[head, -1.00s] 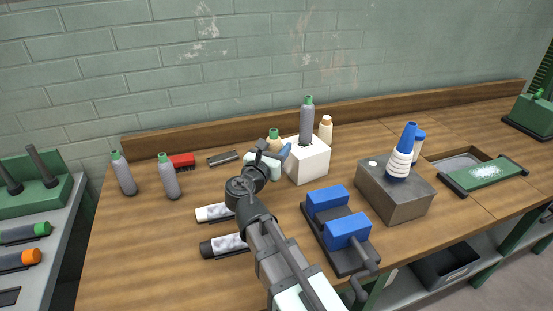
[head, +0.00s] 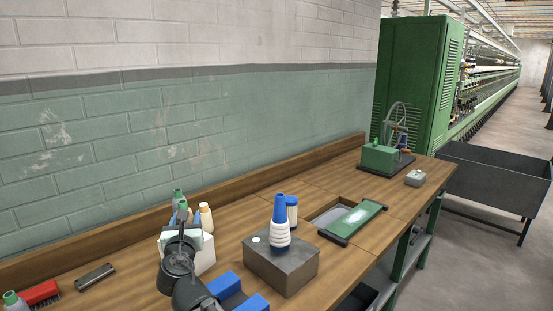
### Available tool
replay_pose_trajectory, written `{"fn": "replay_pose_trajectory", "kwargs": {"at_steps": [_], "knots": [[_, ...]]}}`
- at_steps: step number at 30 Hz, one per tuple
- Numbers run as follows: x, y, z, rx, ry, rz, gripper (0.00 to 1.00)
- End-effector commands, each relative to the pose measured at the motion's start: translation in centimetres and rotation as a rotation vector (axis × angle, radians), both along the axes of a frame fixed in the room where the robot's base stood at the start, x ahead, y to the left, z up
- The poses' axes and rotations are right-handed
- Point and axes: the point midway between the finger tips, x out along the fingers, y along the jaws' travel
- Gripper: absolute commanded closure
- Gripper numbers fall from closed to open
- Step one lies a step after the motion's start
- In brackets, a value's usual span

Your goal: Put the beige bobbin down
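My gripper (head: 183,230) is at the lower left of the head view, seen from behind, in front of a white block (head: 204,262). A small tan-and-green tip (head: 183,206) shows just past the fingers; it may be the beige bobbin, mostly hidden by my gripper. I cannot tell whether the fingers hold it. A cream bobbin with a tan top (head: 205,218) stands right of it, its base hidden. A grey bobbin with a green top (head: 178,196) stands behind.
A green-framed tray (head: 354,222) and a green device (head: 382,157) lie farther right. A red brush (head: 40,293) and a dark metal piece (head: 95,277) are left.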

Motion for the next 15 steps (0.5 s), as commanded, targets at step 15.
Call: {"fn": "replay_pose_trajectory", "kwargs": {"at_steps": [15], "knots": [[3.3, -9.0, 6.6, 0.005, -0.003, 0.110, 0.83]]}}
